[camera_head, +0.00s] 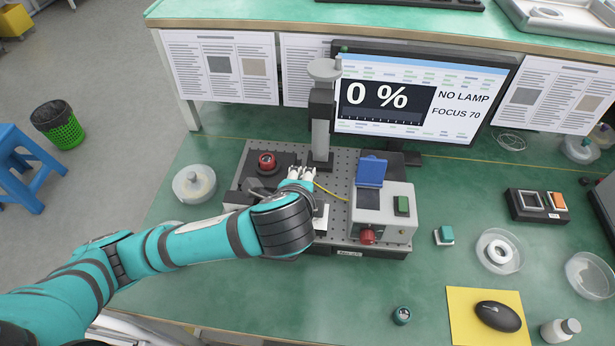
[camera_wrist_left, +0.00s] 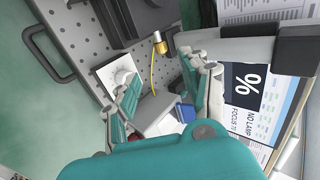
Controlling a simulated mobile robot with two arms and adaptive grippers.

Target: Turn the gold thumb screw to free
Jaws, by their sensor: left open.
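My left gripper (camera_wrist_left: 160,68) is open, one finger to each side, and nothing is between the fingertips. In the head view my left gripper (camera_head: 302,174) is over the perforated board (camera_head: 335,184), in front of the grey column (camera_head: 320,135); the gold part is hidden there.
A grey box (camera_head: 384,217) with a blue flap (camera_head: 371,172) and red knob (camera_head: 368,236) stands right of my gripper. A red knob (camera_head: 266,161) is to its left. The monitor (camera_head: 420,95) behind reads 0 %, NO LAMP, FOCUS 70.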

